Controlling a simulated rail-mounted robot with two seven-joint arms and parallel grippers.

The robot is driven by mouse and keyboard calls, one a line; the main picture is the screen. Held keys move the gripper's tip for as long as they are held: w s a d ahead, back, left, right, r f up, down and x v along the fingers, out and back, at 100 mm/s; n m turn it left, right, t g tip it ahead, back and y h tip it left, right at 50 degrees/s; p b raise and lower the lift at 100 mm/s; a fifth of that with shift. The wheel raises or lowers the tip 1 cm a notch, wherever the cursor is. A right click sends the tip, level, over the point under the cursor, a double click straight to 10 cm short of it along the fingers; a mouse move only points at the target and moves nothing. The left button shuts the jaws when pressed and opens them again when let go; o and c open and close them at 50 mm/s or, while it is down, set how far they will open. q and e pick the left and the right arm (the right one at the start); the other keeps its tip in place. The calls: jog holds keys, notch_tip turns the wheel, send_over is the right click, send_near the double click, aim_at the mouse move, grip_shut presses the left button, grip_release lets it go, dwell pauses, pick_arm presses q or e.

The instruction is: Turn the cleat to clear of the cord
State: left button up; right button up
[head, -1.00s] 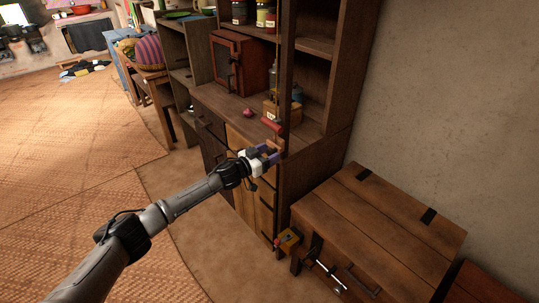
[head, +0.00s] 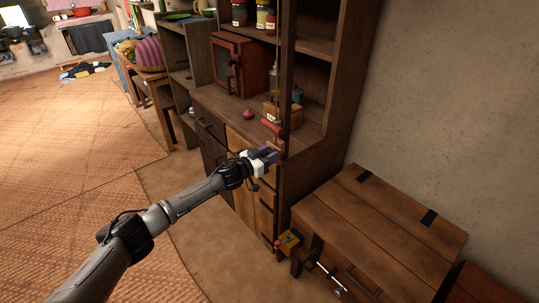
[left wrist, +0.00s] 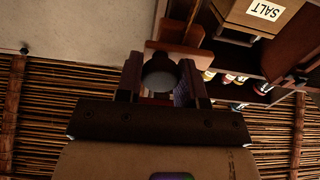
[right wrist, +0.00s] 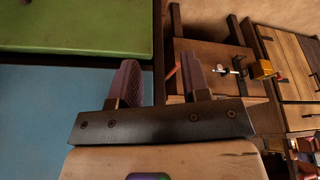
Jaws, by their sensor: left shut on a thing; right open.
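The cord (head: 279,60) hangs down the front of the dark wooden hutch. A red bar (head: 272,130) sits near its lower end, just above my left gripper. My left gripper (head: 272,154) is at the hutch's front post, level with the counter edge. The left wrist view shows its fingers shut on a dark, round-ended piece (left wrist: 160,76), which I take for the cleat. The fingers hide most of it, and I cannot tell its angle. My right gripper (right wrist: 160,85) is open and empty in the right wrist view. It is outside the head view.
A salt box (left wrist: 262,14), an onion (head: 248,114) and a red cabinet (head: 238,64) stand on the counter.

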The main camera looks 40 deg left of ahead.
pick_arm(q)
jog(key=shift+r, duration=0.1)
jog(key=shift+m+p, duration=0.55)
jog(key=shift+m, duration=0.05)
jog(key=shift+m+p, duration=0.75)
jog(key=shift+m, duration=0.45)
jog(key=m+p, duration=0.1)
jog(key=m, duration=0.3)
jog(key=shift+d+m, duration=0.1)
jog(key=shift+m, duration=0.2)
jog(key=m, duration=0.3)
jog(key=shift+m, duration=2.5)
